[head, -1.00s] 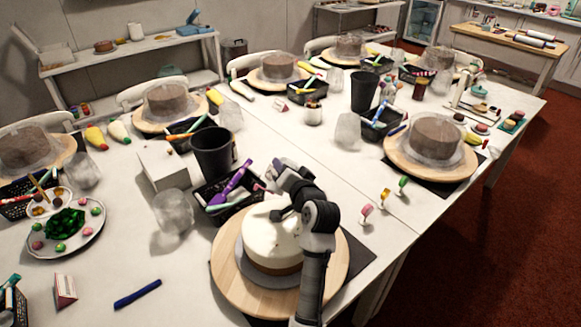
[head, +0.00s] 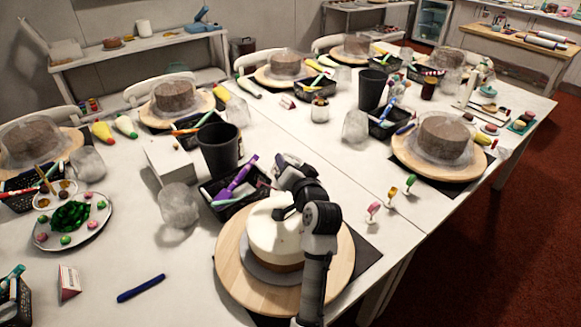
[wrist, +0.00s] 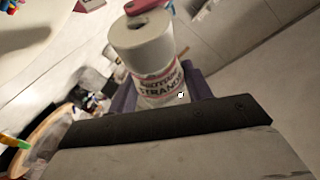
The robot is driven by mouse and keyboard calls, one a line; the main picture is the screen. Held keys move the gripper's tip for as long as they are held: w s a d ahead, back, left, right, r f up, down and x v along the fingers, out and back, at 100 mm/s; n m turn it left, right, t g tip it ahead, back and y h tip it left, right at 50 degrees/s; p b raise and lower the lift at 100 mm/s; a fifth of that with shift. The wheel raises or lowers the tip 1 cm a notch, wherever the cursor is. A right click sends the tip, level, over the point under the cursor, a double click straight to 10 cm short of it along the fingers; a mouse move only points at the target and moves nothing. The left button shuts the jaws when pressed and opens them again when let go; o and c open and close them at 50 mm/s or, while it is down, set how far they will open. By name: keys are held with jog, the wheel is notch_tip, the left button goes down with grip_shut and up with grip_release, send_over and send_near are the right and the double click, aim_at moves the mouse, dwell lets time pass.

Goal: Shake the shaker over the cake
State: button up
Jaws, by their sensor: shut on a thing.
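The cake (head: 268,235) is white on top with a brown lower edge. It sits on a grey plate on a round wooden turntable (head: 230,268) at the front of the table. My arm reaches over its right side, and my gripper is over or just behind the cake's far right part. In the wrist view my gripper (wrist: 162,98) is shut on the shaker (wrist: 158,82), a white cylinder with red and dark lettering, held between purple-grey fingers. I cannot pick out the shaker in the head view, where my arm hides part of the cake.
A black basket of tools (head: 232,196) stands just behind the turntable, with a black cup (head: 220,148) beyond it. A clear glass (head: 180,207) and a plate of green sweets (head: 100,222) are left. A blue pen (head: 141,288) lies front left.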

jog(key=shift+w+d+r, duration=0.1)
jog(key=shift+w+r, duration=0.05)
jog(key=shift+r, duration=0.2)
jog(key=shift+s+f, duration=0.2)
jog(key=shift+f, duration=0.2)
jog(key=shift+a+r+t+b, duration=0.2)
jog(key=shift+t+b, duration=0.1)
jog(key=shift+b, duration=0.1)
jog(key=shift+w+d+r+p, duration=0.3)
jog(key=shift+r+p, duration=0.15)
jog(key=shift+r, duration=0.15)
jog(key=shift+f, duration=0.3)
jog(key=shift+s+a+f+b, duration=0.25)
jog(key=shift+s+f+b, duration=0.1)
jog(key=shift+f+b, duration=0.05)
jog(key=shift+r, duration=0.1)
